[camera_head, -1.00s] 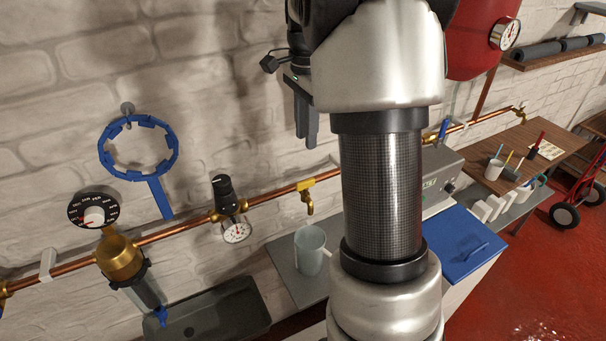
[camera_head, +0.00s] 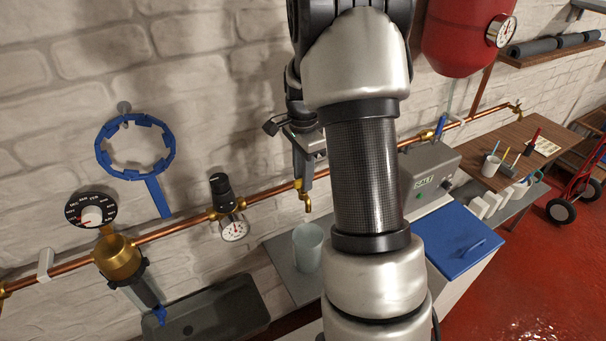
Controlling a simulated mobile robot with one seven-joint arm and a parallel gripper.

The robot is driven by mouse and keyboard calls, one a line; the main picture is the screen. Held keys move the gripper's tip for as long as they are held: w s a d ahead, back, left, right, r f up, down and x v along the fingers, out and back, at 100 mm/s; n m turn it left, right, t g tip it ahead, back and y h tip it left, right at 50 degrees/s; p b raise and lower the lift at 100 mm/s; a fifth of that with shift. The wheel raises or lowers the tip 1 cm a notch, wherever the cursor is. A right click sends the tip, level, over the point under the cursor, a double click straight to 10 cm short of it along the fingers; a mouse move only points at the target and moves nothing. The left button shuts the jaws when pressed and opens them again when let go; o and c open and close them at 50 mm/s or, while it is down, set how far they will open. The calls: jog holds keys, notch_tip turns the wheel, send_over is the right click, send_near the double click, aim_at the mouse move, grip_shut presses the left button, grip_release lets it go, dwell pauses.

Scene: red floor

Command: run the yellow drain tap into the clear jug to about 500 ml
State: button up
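The yellow drain tap (camera_head: 307,204) hangs from the copper pipe near the picture's middle, its brass spout pointing down. Its yellow handle is mostly hidden behind my gripper. The clear jug (camera_head: 308,248) stands upright on a grey shelf below the spout. I cannot make out water in it or a stream from the tap. My gripper (camera_head: 302,181) points down at the tap handle, with its fingertips at or in front of it. Whether they touch or hold it, I cannot tell.
The copper pipe (camera_head: 165,232) runs along the brick wall with a pressure gauge (camera_head: 234,229) left of the tap. A dark trough (camera_head: 205,312) lies at lower left. A grey box marked SALT (camera_head: 428,172) and a blue lid (camera_head: 460,243) are right of my arm.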

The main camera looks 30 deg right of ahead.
grip_shut()
jog(key=shift+n, duration=0.3)
jog(key=n, duration=0.3)
jog(key=shift+b, duration=0.35)
jog(key=n, duration=0.8)
jog(key=shift+n+b, duration=0.3)
jog(key=shift+b, duration=0.1)
jog(key=shift+n, duration=1.8)
